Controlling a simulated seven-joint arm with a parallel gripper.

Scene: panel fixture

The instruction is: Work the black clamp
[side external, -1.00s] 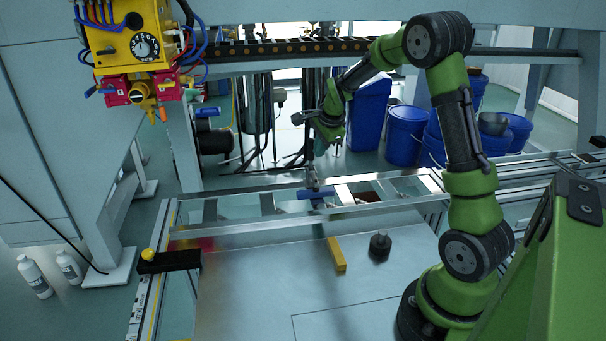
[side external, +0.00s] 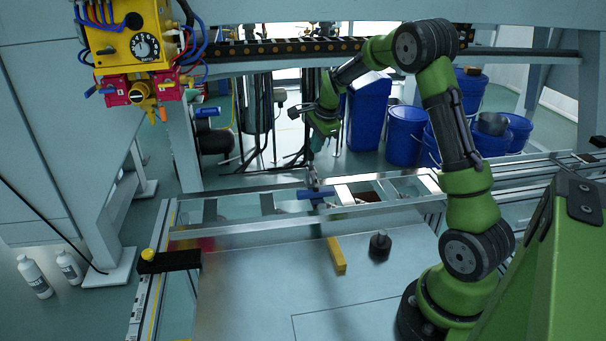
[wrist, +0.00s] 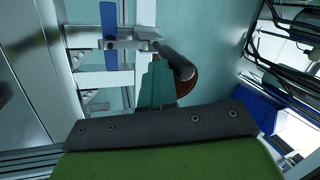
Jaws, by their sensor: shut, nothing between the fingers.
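A clamp with a dark, nearly black handle (wrist: 178,62) and a metal body sits on the frame rail in the wrist view. In the side external view the clamp (side external: 313,180) stands upright on the rail beside a blue bar (side external: 316,193). The blue bar also shows in the wrist view (wrist: 109,25). My gripper (side external: 317,145) is above the clamp, with a visible gap between them in the side view. Its teal fingers (wrist: 157,66) are shut and empty; in the wrist view they appear just left of the handle. I cannot tell their depth gap there.
A black bar with a yellow knob (side external: 168,261) is at the table's left edge. A yellow block (side external: 336,254) and a dark knob-like piece (side external: 380,246) are on the metal table (side external: 260,290). Blue buckets (side external: 405,135) stand behind the rail. Cables (wrist: 290,35) hang at the wrist view's right.

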